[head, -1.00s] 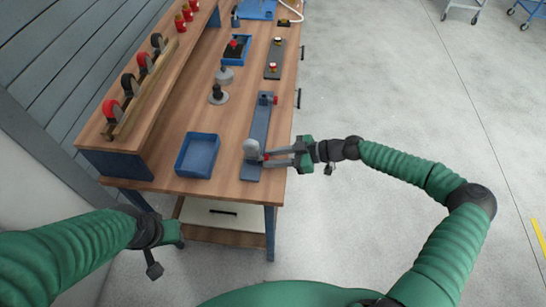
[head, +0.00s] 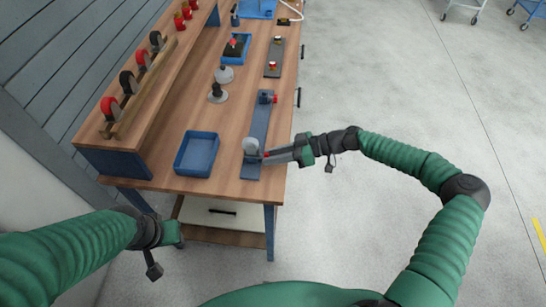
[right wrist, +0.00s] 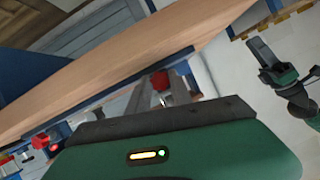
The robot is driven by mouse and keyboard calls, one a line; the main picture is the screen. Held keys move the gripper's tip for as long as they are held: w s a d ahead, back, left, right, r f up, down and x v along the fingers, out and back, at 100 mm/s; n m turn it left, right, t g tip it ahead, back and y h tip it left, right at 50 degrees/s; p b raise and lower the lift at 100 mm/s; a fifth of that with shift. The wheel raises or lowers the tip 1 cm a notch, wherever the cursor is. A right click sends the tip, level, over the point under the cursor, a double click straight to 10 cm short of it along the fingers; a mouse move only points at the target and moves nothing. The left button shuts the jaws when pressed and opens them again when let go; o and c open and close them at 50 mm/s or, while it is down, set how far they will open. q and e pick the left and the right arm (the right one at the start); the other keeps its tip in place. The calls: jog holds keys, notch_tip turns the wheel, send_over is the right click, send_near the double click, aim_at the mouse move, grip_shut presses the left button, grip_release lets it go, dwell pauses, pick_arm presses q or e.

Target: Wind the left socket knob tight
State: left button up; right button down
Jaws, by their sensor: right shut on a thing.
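A long blue-grey plate (head: 250,172) lies along the table's right edge with two sockets on it. The nearer socket (head: 250,147) has a pale rounded disc standing upright and a small red knob (head: 266,156) on its right side. My right gripper (head: 268,156) reaches in from the right and is shut on this red knob, which also shows between the fingers in the right wrist view (right wrist: 160,80). The farther socket (head: 266,97) has its own red knob. My left gripper (head: 172,235) hangs low at the left, away from the table; its fingers cannot be made out.
An empty blue tray (head: 197,154) lies left of the plate. Two grey round-based pieces (head: 217,94) stand behind it. A raised shelf (head: 150,90) with several clamps runs along the left. A second plate (head: 274,58) lies farther back.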

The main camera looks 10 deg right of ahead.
jog(key=shift+w+d+m+g+y+b, duration=0.1)
jog(key=shift+w+m+g+y+b, duration=0.2)
jog(key=shift+m, duration=0.35)
jog(key=shift+s+m+g+y+b, duration=0.1)
jog(key=shift+m+g+b, duration=0.25)
jog(key=shift+m, duration=0.3)
jog(key=shift+w+r, duration=0.1)
jog(key=c, duration=1.1)
grip_release()
jog(key=shift+c, duration=0.2)
jog(key=shift+s+f, duration=0.2)
jog(key=shift+f, duration=0.05)
